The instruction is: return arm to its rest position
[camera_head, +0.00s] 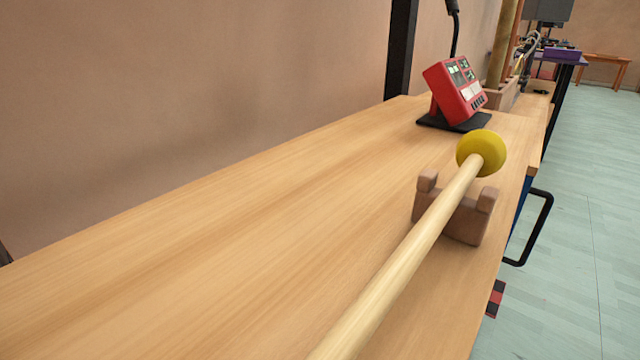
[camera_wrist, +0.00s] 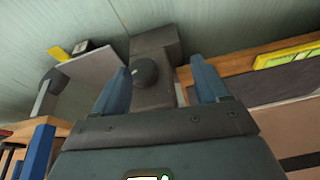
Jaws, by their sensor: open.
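My gripper (camera_wrist: 160,66) shows only in the wrist view. Its two blue fingers stand wide apart, and I see nothing held between them. A dark grey block with a round knob shows beyond the fingers; I cannot tell what it is or how far off. The arm does not show in the head view. There, a long pale stick with a yellow ball head, a mallet (camera_head: 411,245), lies across a brown notched wooden rest (camera_head: 465,222) on the wooden bench (camera_head: 230,240). The mallet's near end runs out of the frame.
A red device (camera_head: 455,92) stands on a black base (camera_head: 453,122) at the bench's far end, near the wall. A black handle (camera_head: 540,228) sticks out from the bench's right side. Pale floor (camera_head: 575,255) is open to the right. A yellow object (camera_wrist: 288,56) shows in the wrist view.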

